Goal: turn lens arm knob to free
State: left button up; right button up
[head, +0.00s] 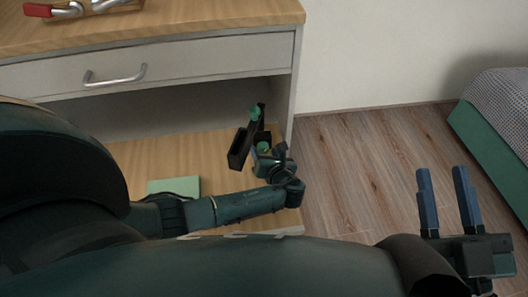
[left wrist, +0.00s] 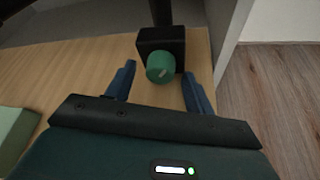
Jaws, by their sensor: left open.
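The lens arm device is black and stands on the wooden shelf under the drawer. My right gripper (head: 442,172) is open and empty above the floor, away from the device.
A pale green block (head: 174,187) lies on the shelf at the left. The drawer front with a metal handle (head: 115,76) is above, and the cabinet's side panel (head: 293,80) is close right of the device. A bed (head: 492,125) stands far right; the floor between is clear.

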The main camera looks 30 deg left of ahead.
pick_arm(q)
jog(key=c, duration=1)
jog(key=shift+o, duration=0.2)
jog(key=shift+r, duration=0.1)
jog(key=shift+r+n+t+h+p, duration=0.3)
jog(key=shift+n+h+p, duration=0.15)
jog(key=shift+p, duration=0.8)
jog(key=shift+s+a+f+n+h+p, duration=0.15)
jog(key=shift+n+h+p, duration=0.2)
jog(key=shift+n+p, duration=0.4)
jog(key=shift+f+n+t+h, duration=0.15)
jog(key=shift+n+t+h, duration=0.3)
jog(key=shift+n, duration=0.25)
pick_arm(e)
jog(key=shift+s+f+m+g+h, duration=0.2)
jog(key=shift+f+m+g+h, duration=0.1)
jog(key=shift+f+h, duration=0.25)
jog(key=shift+s+f+m+g+h, duration=0.2)
jog(key=shift+f+m+g+h, duration=0.15)
jog(key=shift+f, duration=0.25)
pick_arm(q)
jog(key=o, duration=1)
jog(key=shift+c, duration=0.2)
